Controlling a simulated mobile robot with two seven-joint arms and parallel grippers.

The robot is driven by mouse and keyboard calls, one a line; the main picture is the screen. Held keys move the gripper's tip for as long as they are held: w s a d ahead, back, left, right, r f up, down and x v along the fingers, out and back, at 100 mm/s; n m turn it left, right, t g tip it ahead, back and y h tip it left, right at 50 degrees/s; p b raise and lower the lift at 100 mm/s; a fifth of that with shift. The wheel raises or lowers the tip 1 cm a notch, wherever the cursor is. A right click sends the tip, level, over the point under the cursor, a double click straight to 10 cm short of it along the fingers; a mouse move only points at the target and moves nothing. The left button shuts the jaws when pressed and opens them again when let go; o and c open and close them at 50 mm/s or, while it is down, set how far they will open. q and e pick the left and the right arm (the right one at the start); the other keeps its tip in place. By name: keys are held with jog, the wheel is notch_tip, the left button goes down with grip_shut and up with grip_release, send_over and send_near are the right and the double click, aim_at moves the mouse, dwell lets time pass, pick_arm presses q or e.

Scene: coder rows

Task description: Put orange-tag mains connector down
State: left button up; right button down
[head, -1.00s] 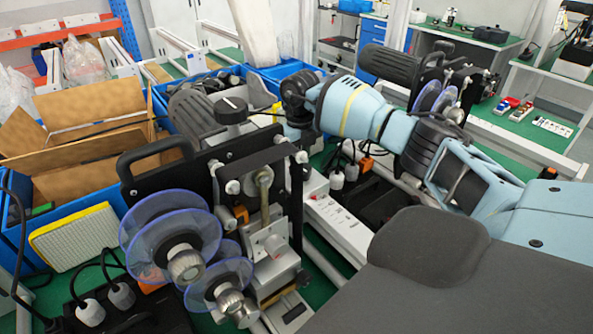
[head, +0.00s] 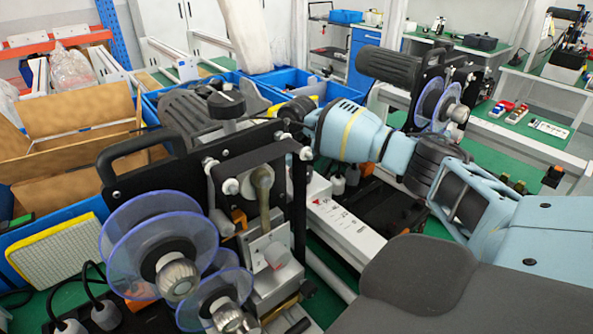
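Small orange tags (head: 367,168) show behind the near coder, by grey plugs on a black socket box (head: 392,208). I cannot tell which one belongs to the task's mains connector. My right arm comes in from the right and reaches left. Its dark wrist end passes behind the near coder's black plate, so the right gripper and anything in it are hidden. My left arm and gripper are not in view.
The near coder (head: 150,165), with clear blue reels, fills the left foreground. A second coder (head: 415,85) stands beyond my arm. Blue bins (head: 278,85) and a cardboard-filled crate (head: 60,215) lie left and behind. White rails (head: 345,225) cross the green bench.

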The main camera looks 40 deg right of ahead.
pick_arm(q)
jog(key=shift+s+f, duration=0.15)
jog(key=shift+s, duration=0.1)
pick_arm(e)
jog(key=shift+f, duration=0.5)
jog(key=c, duration=1.2)
grip_release()
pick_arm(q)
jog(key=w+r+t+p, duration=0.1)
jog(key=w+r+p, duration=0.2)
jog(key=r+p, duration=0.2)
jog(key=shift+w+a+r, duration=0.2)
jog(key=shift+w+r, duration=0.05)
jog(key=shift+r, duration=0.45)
pick_arm(e)
notch_tip(320, 180, up, 13)
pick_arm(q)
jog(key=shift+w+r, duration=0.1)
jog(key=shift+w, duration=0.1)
